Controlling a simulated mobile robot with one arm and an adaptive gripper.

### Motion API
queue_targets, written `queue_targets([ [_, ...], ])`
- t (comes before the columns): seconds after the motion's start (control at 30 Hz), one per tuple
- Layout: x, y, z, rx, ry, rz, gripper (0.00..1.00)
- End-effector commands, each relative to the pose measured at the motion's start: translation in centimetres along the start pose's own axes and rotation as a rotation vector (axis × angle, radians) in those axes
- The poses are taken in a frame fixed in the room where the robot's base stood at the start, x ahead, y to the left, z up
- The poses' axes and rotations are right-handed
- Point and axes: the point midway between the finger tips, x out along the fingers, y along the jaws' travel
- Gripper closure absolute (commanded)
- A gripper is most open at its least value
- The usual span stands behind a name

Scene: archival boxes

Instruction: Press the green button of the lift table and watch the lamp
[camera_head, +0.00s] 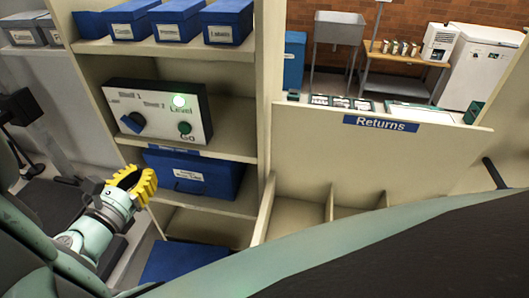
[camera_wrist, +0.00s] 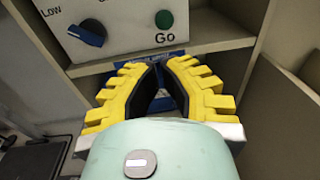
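The control panel (camera_head: 158,105) is a white-faced box on a shelf. Its green button (camera_head: 185,128), marked Go, is at the lower right and also shows in the wrist view (camera_wrist: 164,19). A blue knob (camera_head: 133,122) is at the panel's left, also seen in the wrist view (camera_wrist: 89,33). My gripper (camera_head: 142,177) has yellow fingers, below and in front of the panel, apart from the button. In the wrist view the fingers (camera_wrist: 161,66) stand apart with nothing between them.
A blue box (camera_head: 205,177) sits on the shelf below the panel, and blue boxes (camera_head: 228,21) stand on the shelf above. A divided bin unit marked Returns (camera_head: 381,124) stands to the right. A shelf edge (camera_wrist: 215,48) lies just beyond my fingertips.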

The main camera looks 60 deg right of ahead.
Motion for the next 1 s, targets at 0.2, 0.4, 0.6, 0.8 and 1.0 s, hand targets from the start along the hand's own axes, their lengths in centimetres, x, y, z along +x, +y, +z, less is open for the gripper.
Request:
queue_targets([
  [0.2, 0.2, 0.0, 0.1, 0.001, 0.000, 0.001, 1.00],
  [0.4, 1.9, -0.1, 0.3, 0.002, -0.001, -0.007, 1.00],
  [0.6, 5.2, -0.2, 0.4, 0.001, 0.001, -0.009, 1.00],
  [0.8, 8.1, -0.1, 0.3, 0.001, 0.001, -0.006, 1.00],
  [1.0, 10.8, -0.1, 0.1, 0.000, 0.001, -0.005, 1.00],
])
